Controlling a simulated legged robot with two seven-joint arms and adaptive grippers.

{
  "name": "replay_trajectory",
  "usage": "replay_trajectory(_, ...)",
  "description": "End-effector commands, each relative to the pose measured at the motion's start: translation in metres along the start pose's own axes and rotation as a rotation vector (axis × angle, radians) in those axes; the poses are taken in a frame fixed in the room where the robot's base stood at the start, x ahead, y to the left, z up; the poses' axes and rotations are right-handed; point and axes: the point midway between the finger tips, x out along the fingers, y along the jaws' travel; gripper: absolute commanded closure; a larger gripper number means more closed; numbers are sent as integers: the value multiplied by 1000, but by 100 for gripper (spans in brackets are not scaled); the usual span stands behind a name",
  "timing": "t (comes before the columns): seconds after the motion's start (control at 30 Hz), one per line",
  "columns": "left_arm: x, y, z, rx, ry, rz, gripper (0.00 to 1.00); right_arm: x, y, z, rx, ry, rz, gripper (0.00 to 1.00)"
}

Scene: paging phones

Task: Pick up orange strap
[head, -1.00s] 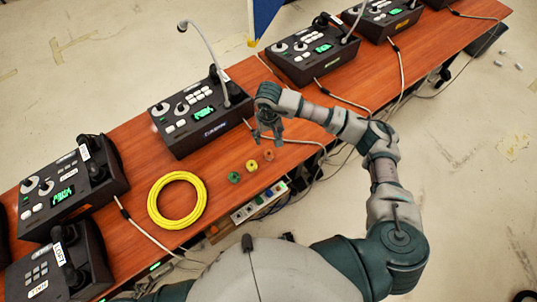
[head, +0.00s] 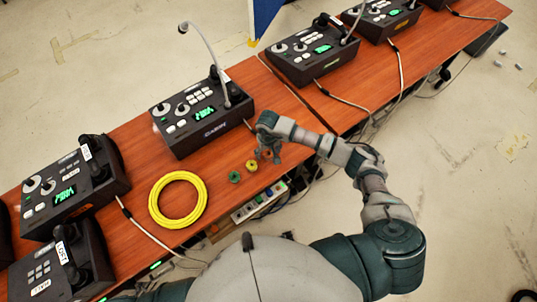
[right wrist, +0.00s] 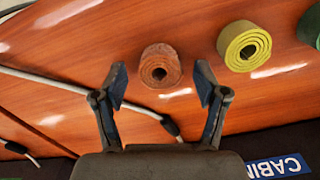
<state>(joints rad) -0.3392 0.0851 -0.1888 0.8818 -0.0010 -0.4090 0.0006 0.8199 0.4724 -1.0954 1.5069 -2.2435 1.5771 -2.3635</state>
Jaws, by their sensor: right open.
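The orange strap is a small rolled coil (right wrist: 160,66) on the wooden table, seen end-on in the right wrist view. My right gripper (right wrist: 161,84) is open and empty. Its two fingertips stand apart to either side of the coil in that view, and whether they reach down to its height I cannot tell. In the head view the right gripper (head: 268,156) hangs over the coil's spot and mostly hides it. My left gripper is not in view.
A yellow strap roll (right wrist: 244,46) lies close beside the orange one, with a green roll (head: 234,177) beyond it. A yellow cable ring (head: 178,200) lies to the left. A black paging phone (head: 203,110) stands behind. A power strip (head: 259,201) runs below the table's front edge.

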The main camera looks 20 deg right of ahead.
Motion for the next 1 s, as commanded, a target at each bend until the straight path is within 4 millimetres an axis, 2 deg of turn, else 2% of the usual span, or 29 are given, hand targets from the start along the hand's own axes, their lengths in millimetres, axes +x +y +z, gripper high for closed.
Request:
replay_trajectory(0.07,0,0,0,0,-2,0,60,0,0,0,0,0,0,28)
replay_trajectory(0.1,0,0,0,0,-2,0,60,0,0,0,0,0,0,32)
replay_trajectory(0.27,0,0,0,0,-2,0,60,0,0,0,0,0,0,72)
replay_trajectory(0.3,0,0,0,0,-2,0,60,0,0,0,0,0,0,75)
replay_trajectory(0.73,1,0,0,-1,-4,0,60,-5,0,0,1,1,0,75)
replay_trajectory(0.87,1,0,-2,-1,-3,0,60,-16,0,-1,-1,3,-1,75)
replay_trajectory(1.0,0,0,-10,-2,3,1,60,-36,0,-1,-1,5,1,75)
